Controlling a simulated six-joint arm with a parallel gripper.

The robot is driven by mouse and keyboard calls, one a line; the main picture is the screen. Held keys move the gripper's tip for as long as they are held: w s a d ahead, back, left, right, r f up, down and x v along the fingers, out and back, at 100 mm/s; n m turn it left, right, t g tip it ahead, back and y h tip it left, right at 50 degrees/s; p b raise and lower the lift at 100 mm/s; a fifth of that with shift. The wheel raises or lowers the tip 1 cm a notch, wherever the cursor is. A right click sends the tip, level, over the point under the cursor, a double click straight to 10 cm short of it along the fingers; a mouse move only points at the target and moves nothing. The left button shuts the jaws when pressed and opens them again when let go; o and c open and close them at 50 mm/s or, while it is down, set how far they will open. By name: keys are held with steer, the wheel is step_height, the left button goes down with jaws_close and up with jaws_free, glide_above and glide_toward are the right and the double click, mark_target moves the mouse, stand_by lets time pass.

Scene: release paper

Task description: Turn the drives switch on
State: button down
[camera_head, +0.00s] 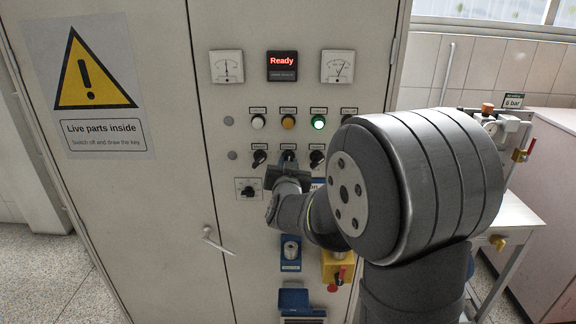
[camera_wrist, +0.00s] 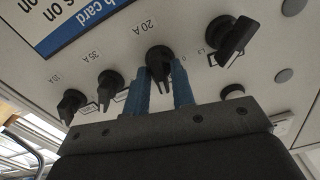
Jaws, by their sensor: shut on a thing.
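A row of black rotary switch knobs is on the grey cabinet front; the left one (camera_head: 260,158) and the right one (camera_head: 317,158) show beside my gripper (camera_head: 288,166). My gripper is at the middle knob (camera_head: 288,156). In the wrist view, the blue fingers of my gripper (camera_wrist: 162,92) are on both sides of a black knob (camera_wrist: 159,62), beside an upside-down "20 A" mark, and shut on it. The small switch labels are too small to read, so I cannot tell by its label which one is the drives switch.
A lit green lamp (camera_head: 318,123), an orange lamp (camera_head: 288,122) and a white lamp (camera_head: 258,122) sit above the knobs. A display (camera_head: 282,65) reads "Ready". A lower knob (camera_head: 247,189) is at left; a blue-plated key switch (camera_head: 290,252) is below. My arm hides the panel's right part.

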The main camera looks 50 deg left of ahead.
steer(key=m, duration=0.6)
steer(key=shift+m, duration=0.3)
stand_by(0.4)
steer(key=c, duration=1.5)
jaws_free()
steer(key=v, duration=1.7)
steer(key=shift+s+d+r, duration=0.1)
steer(key=shift+s+d, duration=0.1)
steer(key=shift+w+a, duration=0.1)
steer(key=x, duration=1.7)
steer(key=shift+w+a, duration=0.1)
